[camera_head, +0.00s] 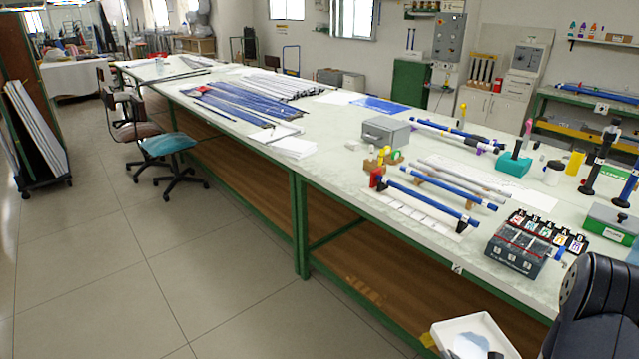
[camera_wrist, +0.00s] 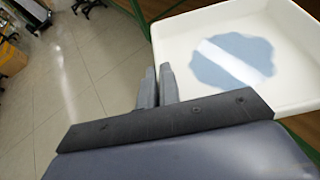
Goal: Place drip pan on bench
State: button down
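The drip pan (camera_head: 448,328) is a shallow white tray with a blue-grey patch of liquid on its floor. It is at the bottom of the head view, in front of the bench and below its top. In the wrist view the pan (camera_wrist: 290,98) fills the upper right. My gripper (camera_wrist: 157,74) has its two grey fingers close together at the pan's left wall, shut on the rim. In the head view only a dark tip of my gripper (camera_head: 495,355) shows at the pan's near edge. The bench (camera_head: 335,178) has a pale top and green legs.
On the bench are a dark case (camera_head: 515,250), blue rods (camera_head: 440,200) on a rack, a grey box (camera_head: 386,131) and a green box (camera_head: 612,222). Chairs (camera_head: 170,145) stand at the left. The bench's front strip left of the rack is bare.

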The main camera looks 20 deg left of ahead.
aim_at(335, 170)
jog(key=i+j+u, duration=0.2)
jog(key=i+j, duration=0.4)
jog(key=i+j+u, duration=0.25)
jog(key=i+j, duration=0.3)
jog(key=i, duration=0.1)
